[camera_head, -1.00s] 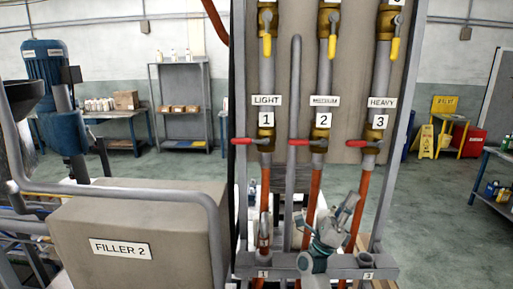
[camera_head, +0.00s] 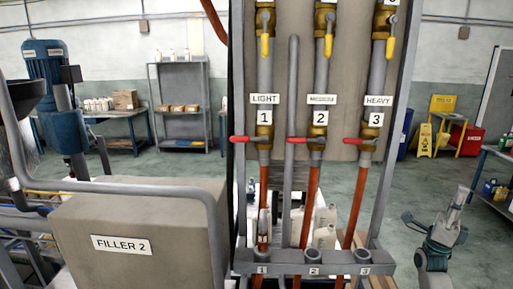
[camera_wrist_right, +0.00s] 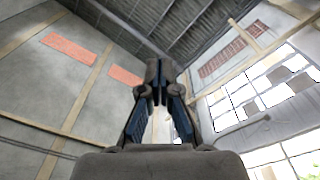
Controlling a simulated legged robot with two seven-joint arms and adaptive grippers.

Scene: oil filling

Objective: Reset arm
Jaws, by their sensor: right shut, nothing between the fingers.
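My right gripper (camera_head: 463,194) stands to the right of the filling rack, pointing up and clear of it. The right wrist view shows its fingers (camera_wrist_right: 158,82) closed together with nothing between them, against the ceiling and upper walls. The rack's grey holder bar (camera_head: 338,264) has places labelled 1, 2 and 3. A nozzle-like piece (camera_head: 263,228) stands at place 1. Places 2 and 3 show open cups. My left gripper is not in the head view.
Three vertical pipes, LIGHT, MEDIUM and HEAVY, carry red-handled valves (camera_head: 362,141) and yellow handles above. The FILLER 2 box (camera_head: 140,225) stands at left. A table with bottles (camera_head: 494,192) stands at the right edge. Open floor lies between it and the rack.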

